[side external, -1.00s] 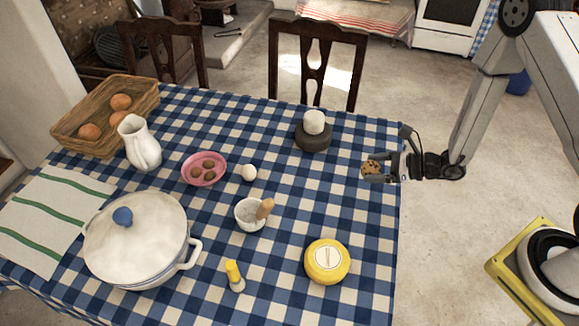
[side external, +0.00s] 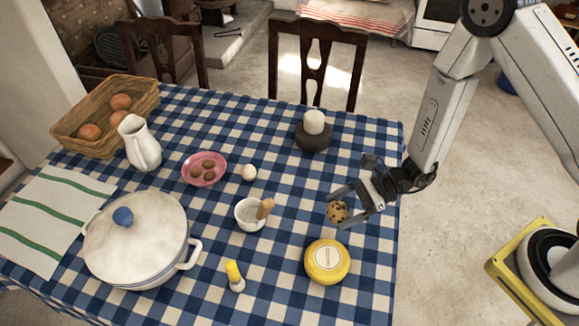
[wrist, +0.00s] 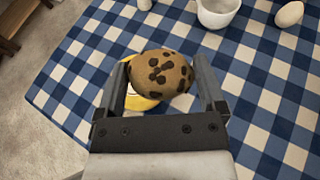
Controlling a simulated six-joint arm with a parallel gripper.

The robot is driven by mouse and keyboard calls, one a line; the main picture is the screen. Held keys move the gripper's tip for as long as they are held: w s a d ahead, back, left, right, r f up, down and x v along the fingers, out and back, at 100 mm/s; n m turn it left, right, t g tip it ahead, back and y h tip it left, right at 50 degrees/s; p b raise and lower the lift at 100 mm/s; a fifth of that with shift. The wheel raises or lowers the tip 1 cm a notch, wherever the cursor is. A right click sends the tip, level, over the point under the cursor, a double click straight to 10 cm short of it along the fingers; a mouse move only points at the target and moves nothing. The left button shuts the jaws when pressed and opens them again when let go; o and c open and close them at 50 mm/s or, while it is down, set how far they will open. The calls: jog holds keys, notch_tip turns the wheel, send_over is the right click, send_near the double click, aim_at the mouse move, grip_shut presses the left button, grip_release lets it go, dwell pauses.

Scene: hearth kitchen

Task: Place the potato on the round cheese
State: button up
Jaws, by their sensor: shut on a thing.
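The potato (side external: 338,212) is brown with dark spots. My gripper (side external: 342,207) is shut on it and holds it above the table, a little behind and above the round cheese. In the wrist view the potato (wrist: 160,74) sits between the two fingers. The round cheese (side external: 327,261) is a yellow wheel with a pale label on top, lying flat near the table's right front. In the wrist view the potato and a finger hide much of the cheese (wrist: 138,102).
A white mortar with a pestle (side external: 250,214) stands left of the potato. A yellow-capped shaker (side external: 235,277) stands left of the cheese. A white egg (side external: 249,173), a pink bowl (side external: 204,182), a lidded pot (side external: 136,240) and a candle on a dark base (side external: 313,138) stand farther off.

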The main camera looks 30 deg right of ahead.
jog(key=s+a+n+g, duration=0.2)
jog(key=s+a+g, duration=0.1)
jog(key=s+a, duration=0.1)
jog(key=shift+a+r+n, duration=0.25)
jog(key=shift+r+n, duration=0.05)
jog(key=shift+r, duration=0.05)
jog(key=shift+f, duration=0.1)
send_over(331, 255)
jog(key=shift+f, duration=2.1)
jog(key=shift+f, duration=0.1)
jog(key=shift+f, duration=1.7)
jog(key=shift+f, duration=0.1)
jog(key=o, duration=1)
